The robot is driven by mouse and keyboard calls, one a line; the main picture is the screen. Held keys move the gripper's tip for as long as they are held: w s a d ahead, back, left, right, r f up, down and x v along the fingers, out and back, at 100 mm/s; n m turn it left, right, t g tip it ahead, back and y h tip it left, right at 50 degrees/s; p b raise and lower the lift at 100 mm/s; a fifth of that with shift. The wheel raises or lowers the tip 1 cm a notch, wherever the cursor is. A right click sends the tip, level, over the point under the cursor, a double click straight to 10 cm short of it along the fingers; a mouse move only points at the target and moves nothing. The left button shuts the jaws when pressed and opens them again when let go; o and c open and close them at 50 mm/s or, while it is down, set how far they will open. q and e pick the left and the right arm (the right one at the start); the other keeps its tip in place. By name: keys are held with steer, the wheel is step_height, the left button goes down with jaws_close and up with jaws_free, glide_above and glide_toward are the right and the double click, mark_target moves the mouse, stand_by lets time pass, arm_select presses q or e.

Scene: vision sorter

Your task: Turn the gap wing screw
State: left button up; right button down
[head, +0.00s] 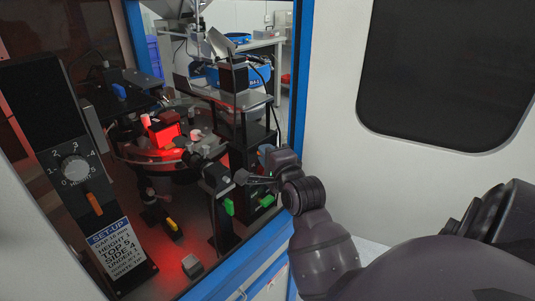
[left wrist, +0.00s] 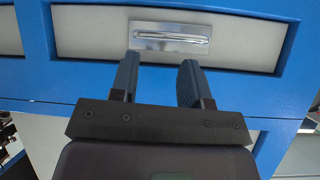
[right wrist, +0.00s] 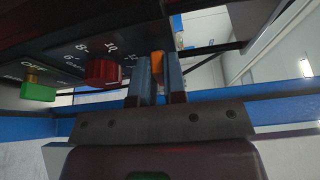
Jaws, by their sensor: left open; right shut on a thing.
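My right gripper (head: 252,180) reaches into the machine through the doorway in the head view. In the right wrist view, my right gripper (right wrist: 158,84) is shut on a small orange wing piece (right wrist: 157,65), likely the gap wing screw; the fingers hide its lower part. Left of it is a red knob (right wrist: 103,72) with a printed scale around it. My left gripper (left wrist: 157,80) is open and empty in the left wrist view, below a metal drawer handle (left wrist: 170,36). It does not show in the head view.
A panel with a height knob (head: 75,169), an orange lever (head: 95,204) and a set-up label (head: 118,250) stands at the left. A red-lit round table (head: 150,153) is behind. Green handles (head: 229,206) are near my right gripper. The blue door frame (head: 240,275) borders the opening.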

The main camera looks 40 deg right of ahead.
steer(key=shift+n, duration=0.4)
steer(key=c, duration=1.2)
jaws_free()
